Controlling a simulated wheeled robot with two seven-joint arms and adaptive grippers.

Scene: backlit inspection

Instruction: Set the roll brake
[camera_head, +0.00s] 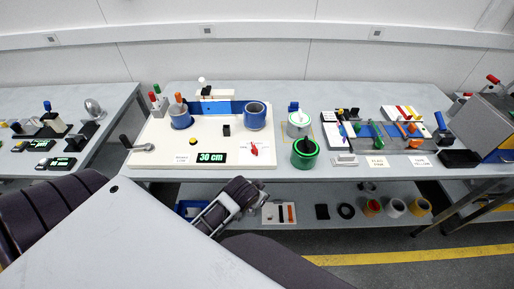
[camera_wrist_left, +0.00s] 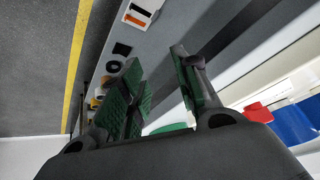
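The white winding board (camera_head: 165,158) lies on the bench and carries two blue rolls, the left one (camera_head: 180,118) and the right one (camera_head: 255,115). A small red lever (camera_head: 254,149) on its front right part looks like the roll brake; its label is too small to read. In the left wrist view, a red part (camera_wrist_left: 257,112) shows beside a blue roll (camera_wrist_left: 295,122). My left gripper (camera_head: 225,208) is in front of the bench edge, below and left of the red lever, apart from it. Its green-padded fingers (camera_wrist_left: 160,90) are spread with nothing between them. My right gripper is not seen.
The board also has a crank (camera_head: 140,147), a yellow button (camera_head: 193,141) and a display reading 30 cm (camera_head: 211,158). Green and white cans (camera_head: 304,153) stand just right of the board. A lower shelf (camera_head: 330,190) holds cups and small items.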

